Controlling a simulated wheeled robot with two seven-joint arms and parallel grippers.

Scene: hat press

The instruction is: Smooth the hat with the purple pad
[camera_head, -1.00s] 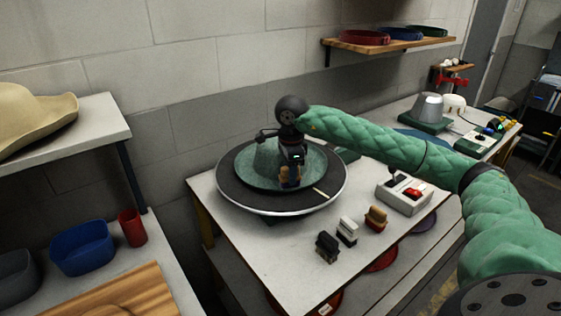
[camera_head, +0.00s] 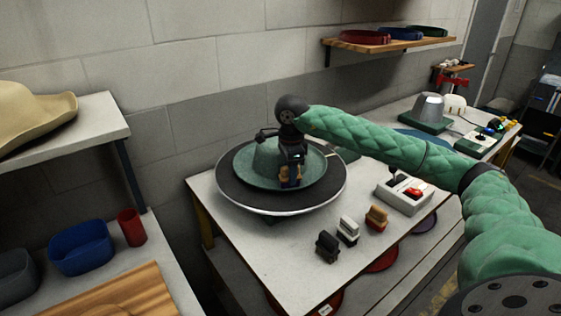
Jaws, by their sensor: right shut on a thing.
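A teal-green hat (camera_head: 268,160) with a wide brim sits crown up on a dark round turntable (camera_head: 236,192) with a pale rim. My right gripper (camera_head: 290,172) reaches over the hat from the right and points down at the near side of its crown and brim. It is shut on a small pad (camera_head: 289,183) with a tan body and a bluish-purple patch low down. The gripper hides much of the pad, and I cannot tell whether it touches the hat. My left gripper is not in view.
A control box (camera_head: 402,194) with a red button is to the right. A tan hat (camera_head: 33,113) lies on the left shelf.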

